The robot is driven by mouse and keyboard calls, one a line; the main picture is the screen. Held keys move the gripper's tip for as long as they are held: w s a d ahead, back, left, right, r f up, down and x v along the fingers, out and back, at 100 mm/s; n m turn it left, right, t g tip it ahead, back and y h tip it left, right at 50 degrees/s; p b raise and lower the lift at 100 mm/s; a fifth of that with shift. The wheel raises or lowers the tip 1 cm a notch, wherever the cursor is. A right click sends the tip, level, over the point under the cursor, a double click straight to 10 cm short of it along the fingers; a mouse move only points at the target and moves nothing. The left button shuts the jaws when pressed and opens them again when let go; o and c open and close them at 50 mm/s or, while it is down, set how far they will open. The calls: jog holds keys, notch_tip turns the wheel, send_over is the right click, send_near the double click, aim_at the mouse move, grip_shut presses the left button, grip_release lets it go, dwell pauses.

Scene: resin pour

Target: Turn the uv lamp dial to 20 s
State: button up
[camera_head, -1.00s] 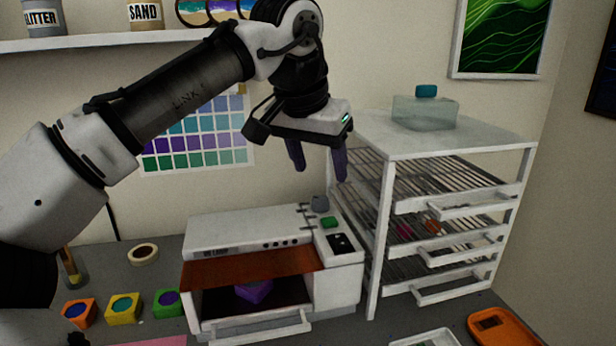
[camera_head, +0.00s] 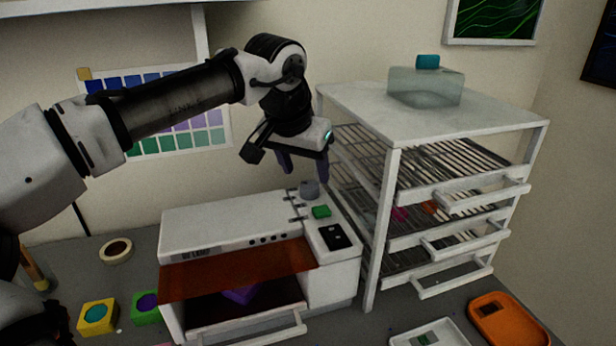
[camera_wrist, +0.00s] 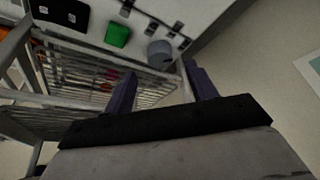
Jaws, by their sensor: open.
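The UV lamp (camera_head: 230,228) is a white box on the grey counter with an orange front shield and an open front. Its grey round dial (camera_head: 309,189) sits at the back of the right-hand top panel, behind a green button (camera_head: 321,211). The dial also shows in the wrist view (camera_wrist: 160,52), beside the green button (camera_wrist: 118,35). Its setting is too small to read. My gripper (camera_head: 303,176) is open and empty, just above and behind the dial. In the wrist view its two purple fingers (camera_wrist: 163,88) are apart, with the dial beyond them.
A white drying rack (camera_head: 385,200) with wire shelves stands close to the right of the lamp, with a clear bottle (camera_head: 425,88) on top. A purple piece (camera_head: 240,294) lies inside the lamp. Tape (camera_head: 116,251) and small coloured moulds (camera_head: 98,316) are at left; an orange tray (camera_head: 505,318) is at right.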

aim_at(309, 185)
jog(key=shift+x, duration=2.1)
jog(key=shift+c, duration=0.4)
jog(key=c, duration=0.9)
jog(key=shift+n, duration=0.3)
jog(key=n, duration=0.1)
jog(key=n+y+b, duration=0.1)
jog(key=n, duration=0.1)
jog(key=shift+d+n+t+y, duration=0.2)
jog(key=shift+n+t+y, duration=0.1)
jog(key=shift+n+y+b, duration=0.7)
jog(key=shift+n+y, duration=0.1)
jog(key=shift+n, duration=1.5)
